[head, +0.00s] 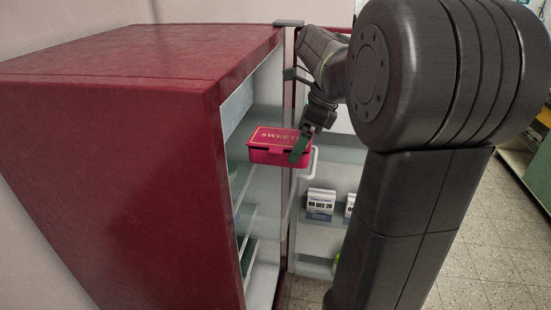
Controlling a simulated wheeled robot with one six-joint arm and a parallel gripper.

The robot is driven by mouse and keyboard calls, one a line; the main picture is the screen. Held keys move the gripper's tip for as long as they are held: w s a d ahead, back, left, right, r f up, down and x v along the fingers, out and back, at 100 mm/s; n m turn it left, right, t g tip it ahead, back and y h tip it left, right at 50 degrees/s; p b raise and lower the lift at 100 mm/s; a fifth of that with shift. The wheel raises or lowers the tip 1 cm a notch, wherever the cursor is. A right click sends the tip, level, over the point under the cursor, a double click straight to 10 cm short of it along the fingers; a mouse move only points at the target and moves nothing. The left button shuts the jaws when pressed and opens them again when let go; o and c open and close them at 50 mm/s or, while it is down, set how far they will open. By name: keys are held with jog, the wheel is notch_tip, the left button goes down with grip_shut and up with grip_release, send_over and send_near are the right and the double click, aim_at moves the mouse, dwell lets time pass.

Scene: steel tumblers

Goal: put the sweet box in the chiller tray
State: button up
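The sweet box (272,156) is a pink-red box with gold lettering on its lid. It looks roughly level and hangs in the air by the open front of the red fridge (120,140). My gripper (299,148) reaches down from the upper right and is shut on the box's right end. One dark finger shows against the near side; the other finger is hidden. I cannot pick out the chiller tray. The fridge's upper inside is partly hidden by its side wall and the box.
The fridge door (330,175) stands open on the right, with a white handle-like loop (312,162) close to the box. White date blocks (320,202) sit on a door shelf. Glass shelves (246,215) show inside the fridge. Tiled floor (490,255) lies at right.

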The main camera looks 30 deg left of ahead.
aim_at(277, 136)
jog(key=a, duration=0.1)
jog(key=s+a, duration=0.1)
jog(key=a, duration=0.1)
jog(key=a+p, duration=0.1)
jog(key=a, duration=0.1)
jog(key=shift+s+a, duration=0.15)
jog(key=shift+s, duration=0.15)
notch_tip(277, 136, down, 6)
jog(key=shift+r+p, duration=0.1)
jog(key=shift+p, duration=0.2)
jog(key=shift+f, duration=0.6)
jog(key=o, duration=0.9)
jog(key=shift+f, duration=0.1)
jog(key=shift+o, duration=0.2)
jog(key=v, duration=1.2)
jog(key=shift+a, duration=0.15)
